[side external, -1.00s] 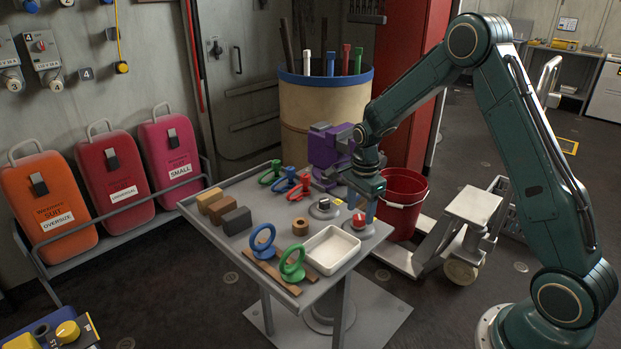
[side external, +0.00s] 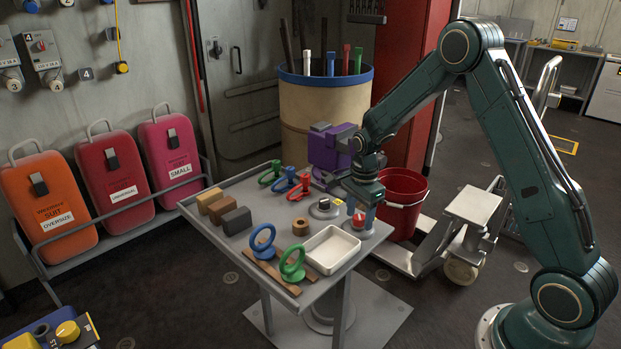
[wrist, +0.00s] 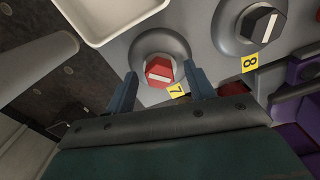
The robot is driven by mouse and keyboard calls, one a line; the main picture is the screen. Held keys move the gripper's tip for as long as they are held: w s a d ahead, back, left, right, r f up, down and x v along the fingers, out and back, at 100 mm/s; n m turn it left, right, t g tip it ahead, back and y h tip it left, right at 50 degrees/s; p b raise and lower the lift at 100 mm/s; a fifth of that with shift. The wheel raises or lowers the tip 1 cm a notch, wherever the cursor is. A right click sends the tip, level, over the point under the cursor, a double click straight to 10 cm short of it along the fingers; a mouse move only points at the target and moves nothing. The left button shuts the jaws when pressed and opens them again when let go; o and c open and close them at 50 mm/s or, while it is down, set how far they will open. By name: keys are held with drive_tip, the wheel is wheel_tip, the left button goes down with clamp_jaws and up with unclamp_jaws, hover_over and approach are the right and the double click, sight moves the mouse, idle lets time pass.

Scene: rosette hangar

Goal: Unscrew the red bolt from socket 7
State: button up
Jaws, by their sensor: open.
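The red bolt (side external: 359,220) is a hexagonal head with a white bar on top. It sits in grey round socket 7 (side external: 364,231) at the right end of the cart. In the wrist view the red bolt (wrist: 159,71) stands in the socket's round collar (wrist: 151,41), beside a yellow label 7 (wrist: 176,90). My gripper (side external: 361,208) is just above it, pointing down. In the wrist view my gripper (wrist: 161,72) is open, one finger on each side of the bolt head, with a visible gap on both sides. How deep the head sits between the fingers is unclear.
Socket 8 (wrist: 230,29) with a dark bolt (wrist: 262,25) is close beside socket 7. A white tray (side external: 331,249) lies near on the other side. Ring handles, blocks and a purple device (side external: 328,148) are farther off. A red bucket (side external: 402,203) stands beyond the cart.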

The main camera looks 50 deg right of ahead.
clamp_jaws()
drive_tip(key=shift+n, duration=0.3)
drive_tip(key=n, duration=0.4)
drive_tip(key=shift+n, duration=2.6)
